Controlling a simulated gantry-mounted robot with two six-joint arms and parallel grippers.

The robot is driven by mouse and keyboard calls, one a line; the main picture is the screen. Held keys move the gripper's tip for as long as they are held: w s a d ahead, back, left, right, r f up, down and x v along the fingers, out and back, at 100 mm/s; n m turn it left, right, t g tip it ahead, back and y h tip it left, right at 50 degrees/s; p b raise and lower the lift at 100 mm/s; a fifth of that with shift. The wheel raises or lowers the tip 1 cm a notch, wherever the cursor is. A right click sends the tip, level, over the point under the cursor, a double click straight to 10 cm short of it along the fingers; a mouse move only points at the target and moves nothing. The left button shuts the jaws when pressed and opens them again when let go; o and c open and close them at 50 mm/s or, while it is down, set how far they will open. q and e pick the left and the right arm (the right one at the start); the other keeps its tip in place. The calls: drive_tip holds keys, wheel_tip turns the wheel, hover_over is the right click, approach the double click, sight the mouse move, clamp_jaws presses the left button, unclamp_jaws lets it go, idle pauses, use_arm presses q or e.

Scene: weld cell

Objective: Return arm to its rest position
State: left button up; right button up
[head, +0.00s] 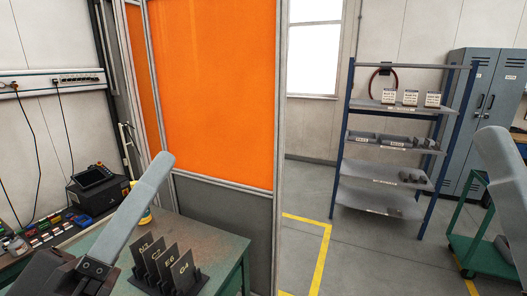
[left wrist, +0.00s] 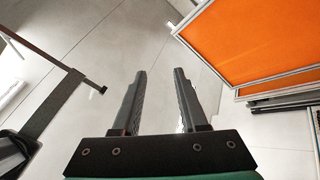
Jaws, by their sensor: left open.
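My left arm (head: 130,213) comes in at the lower left of the head view. Its pale grey link slants up to the right over the workbench, with a dark joint at its lower end. In the left wrist view my left gripper (left wrist: 160,80) is open, its two dark fingers apart and nothing between them. Bare grey floor shows beyond the fingertips. A pale grey link of my right arm (head: 503,172) shows at the right edge of the head view; its gripper is out of view.
An orange screen (head: 215,90) in a metal frame stands behind the green workbench (head: 215,252). Dark labelled plates (head: 165,268) stand on the bench. Shelves (head: 385,175), grey lockers (head: 482,110) and a green cart (head: 480,255) stand at right. The middle floor is clear.

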use_arm(q)
drive_tip(key=s+a+r+m+t+y, duration=0.5)
drive_tip(key=s+a+r+y, duration=0.15)
drive_tip(key=y, duration=0.25)
wheel_tip(320, 180, up, 36)
drive_tip(key=h+p, duration=0.1)
drive_tip(key=p, duration=3.7)
drive_tip(key=shift+a+r, duration=0.15)
drive_tip(key=shift+r, duration=0.05)
